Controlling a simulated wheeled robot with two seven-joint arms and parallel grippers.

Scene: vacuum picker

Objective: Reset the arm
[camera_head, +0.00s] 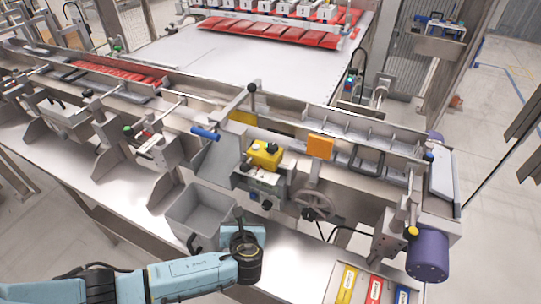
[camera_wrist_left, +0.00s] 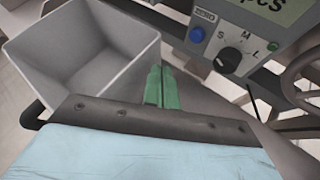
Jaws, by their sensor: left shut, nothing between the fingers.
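My left arm (camera_head: 185,277) comes in from the lower left in the head view and ends beside the grey bin, over the front bench. My left gripper (camera_wrist_left: 161,86) shows in the left wrist view with its two green fingers together and nothing between them. The fingertips cannot be made out in the head view. The gripper is just right of the grey bin (camera_head: 184,214), which also shows in the left wrist view (camera_wrist_left: 95,62) and looks empty. My right gripper is in neither view.
A control box (camera_wrist_left: 205,35) with a blue button and a black knob is beyond the fingers, to the right. A handwheel (camera_head: 315,206) is right of it. A conveyor (camera_head: 290,118) runs behind. Yellow, red and blue labelled strips (camera_head: 374,290) lie on the bench at right.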

